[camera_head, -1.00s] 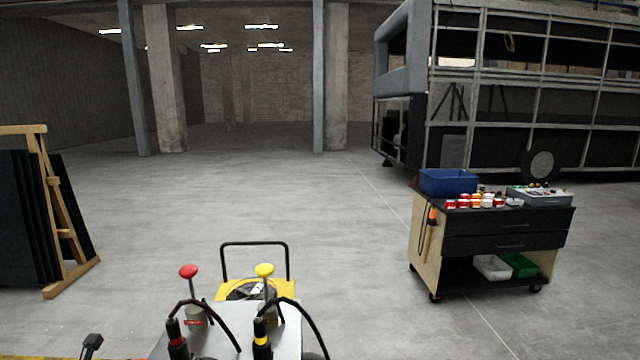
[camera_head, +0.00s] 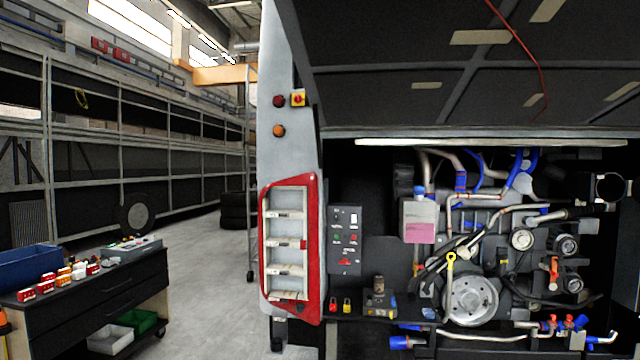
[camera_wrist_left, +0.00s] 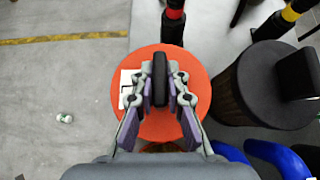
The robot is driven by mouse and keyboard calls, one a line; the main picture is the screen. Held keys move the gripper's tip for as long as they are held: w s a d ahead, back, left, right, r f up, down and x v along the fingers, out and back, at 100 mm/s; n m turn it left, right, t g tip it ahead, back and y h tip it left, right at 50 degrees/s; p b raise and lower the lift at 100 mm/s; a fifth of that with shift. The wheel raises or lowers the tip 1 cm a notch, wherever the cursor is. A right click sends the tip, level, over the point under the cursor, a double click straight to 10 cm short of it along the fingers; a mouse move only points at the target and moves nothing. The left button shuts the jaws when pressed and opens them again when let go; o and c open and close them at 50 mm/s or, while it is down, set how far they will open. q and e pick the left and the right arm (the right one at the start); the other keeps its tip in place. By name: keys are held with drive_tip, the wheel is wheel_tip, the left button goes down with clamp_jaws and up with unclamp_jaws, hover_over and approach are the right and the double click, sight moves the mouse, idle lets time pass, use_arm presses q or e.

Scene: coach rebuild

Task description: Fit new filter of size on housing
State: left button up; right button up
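Several small red, white and orange cans or boxes (camera_head: 62,274) stand on the dark cart top at the lower left; I cannot tell which are filters or their sizes. The engine (camera_head: 490,250) fills the open bay at right. Round grey parts (camera_head: 522,240) sit on it; I cannot tell which is the filter housing. In the left wrist view my left gripper (camera_wrist_left: 160,85) is over an orange-red disc (camera_wrist_left: 200,70). A black bar shows between its fingertips; I cannot tell whether it is gripped or part of the fingers. My right gripper is not in view.
The tool cart (camera_head: 90,310) carries a blue bin (camera_head: 28,268) on top and white and green bins below. A red-framed shelf (camera_head: 290,245) borders the bay. The raised hatch (camera_head: 450,70) hangs above. Clear floor (camera_head: 215,270) lies between cart and bay.

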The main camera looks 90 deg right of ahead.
use_arm(q)
clamp_jaws()
drive_tip(key=shift+r, duration=0.15)
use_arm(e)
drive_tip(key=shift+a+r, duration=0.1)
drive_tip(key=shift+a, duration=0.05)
use_arm(q)
wheel_tip(320, 180, up, 2)
drive_tip(key=shift+r+p, duration=0.1)
drive_tip(key=shift+p, duration=0.7)
drive_tip(key=shift+r+p, duration=0.95)
drive_tip(key=shift+r, duration=0.85)
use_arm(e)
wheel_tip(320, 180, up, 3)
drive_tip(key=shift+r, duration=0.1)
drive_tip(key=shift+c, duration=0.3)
